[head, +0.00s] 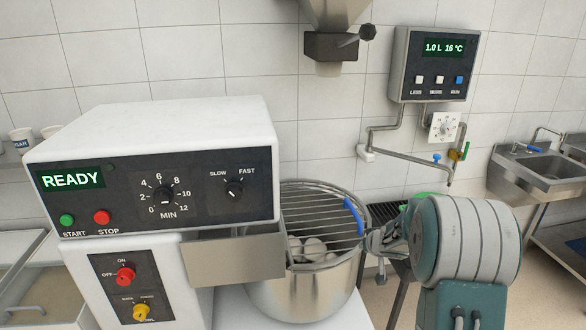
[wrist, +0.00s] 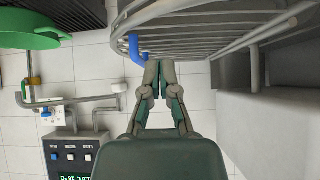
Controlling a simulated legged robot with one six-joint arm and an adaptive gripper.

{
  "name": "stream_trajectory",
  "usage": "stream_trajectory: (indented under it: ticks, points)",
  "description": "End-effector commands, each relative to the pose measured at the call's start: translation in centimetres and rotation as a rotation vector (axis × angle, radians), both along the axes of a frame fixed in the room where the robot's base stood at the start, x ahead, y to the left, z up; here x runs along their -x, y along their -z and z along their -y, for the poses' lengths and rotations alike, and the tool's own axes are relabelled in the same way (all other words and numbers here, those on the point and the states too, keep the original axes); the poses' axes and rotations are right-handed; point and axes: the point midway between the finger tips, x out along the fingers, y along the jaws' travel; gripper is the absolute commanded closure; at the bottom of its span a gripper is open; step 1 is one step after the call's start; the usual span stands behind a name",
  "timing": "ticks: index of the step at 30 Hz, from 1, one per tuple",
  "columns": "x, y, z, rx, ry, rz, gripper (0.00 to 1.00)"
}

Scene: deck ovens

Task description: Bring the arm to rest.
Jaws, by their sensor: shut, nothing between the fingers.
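My gripper (head: 385,241) is at the right of the mixer bowl, in front of its wire guard, partly hidden behind my own arm link in the head view. In the wrist view my gripper (wrist: 158,75) has its fingertips together with nothing between them. The fingertips are close to the blue handle (wrist: 136,48) of the wire guard; I cannot tell whether they touch it. The blue handle also shows in the head view (head: 353,217).
The white mixer (head: 150,150) reads READY. Its steel bowl (head: 300,295) stands under the wire guard (head: 310,205). A water meter (head: 437,65) with pipes hangs on the wall. A green pan (wrist: 30,28) is at upper left in the wrist view. A sink (head: 540,170) is at right.

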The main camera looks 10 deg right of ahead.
Motion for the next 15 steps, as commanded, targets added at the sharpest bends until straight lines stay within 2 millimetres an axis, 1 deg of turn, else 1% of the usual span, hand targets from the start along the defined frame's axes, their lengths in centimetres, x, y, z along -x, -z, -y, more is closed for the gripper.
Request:
stream_trajectory:
  ticks: [2, 5, 6, 8, 9, 11, 12, 14, 15]
  points:
    - [0.2, -1.8, 0.0, 0.025, 0.018, 0.023, 1.00]
    - [1.1, -5.5, -0.4, 0.085, 0.061, 0.060, 1.00]
    - [1.7, -7.1, -0.6, 0.109, 0.084, 0.071, 1.00]
    - [2.8, -9.3, -1.0, 0.144, 0.117, 0.083, 1.00]
    - [3.6, -10.6, -1.2, 0.165, 0.139, 0.088, 1.00]
    - [5.0, -12.5, -1.6, 0.192, 0.169, 0.089, 1.00]
    - [6.1, -13.6, -2.0, 0.206, 0.187, 0.087, 1.00]
    - [7.8, -15.1, -2.5, 0.223, 0.213, 0.078, 1.00]
    - [9.0, -15.9, -2.9, 0.231, 0.229, 0.069, 1.00]
